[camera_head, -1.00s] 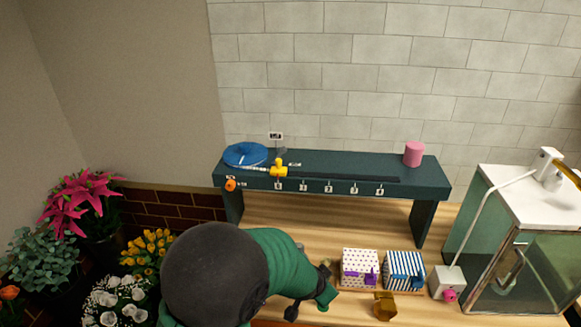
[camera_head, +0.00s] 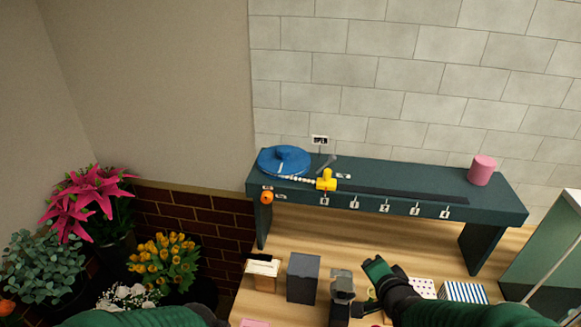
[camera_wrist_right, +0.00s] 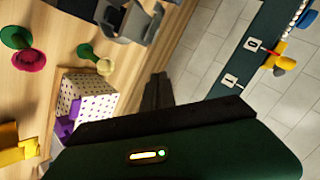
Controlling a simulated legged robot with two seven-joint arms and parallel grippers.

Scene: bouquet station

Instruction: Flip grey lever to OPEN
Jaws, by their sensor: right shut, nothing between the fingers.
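The thin grey lever (camera_head: 327,163) stands tilted behind the yellow valve piece (camera_head: 326,180) on the dark green shelf (camera_head: 400,188). My right gripper (camera_wrist_right: 157,92) is shut and empty in the right wrist view, above the wooden counter and apart from the shelf. In the head view, my right arm comes in low at the right, in front of and below the shelf. The yellow valve also shows in the right wrist view (camera_wrist_right: 275,60). My left gripper is out of view; only my left arm shows.
A blue coil (camera_head: 284,160) lies on the shelf's left end, and a pink cylinder (camera_head: 482,170) stands at its right. A dark box (camera_head: 303,278), a dotted box (camera_head: 424,287) and a striped box (camera_head: 464,292) stand on the counter. Flowers fill the left.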

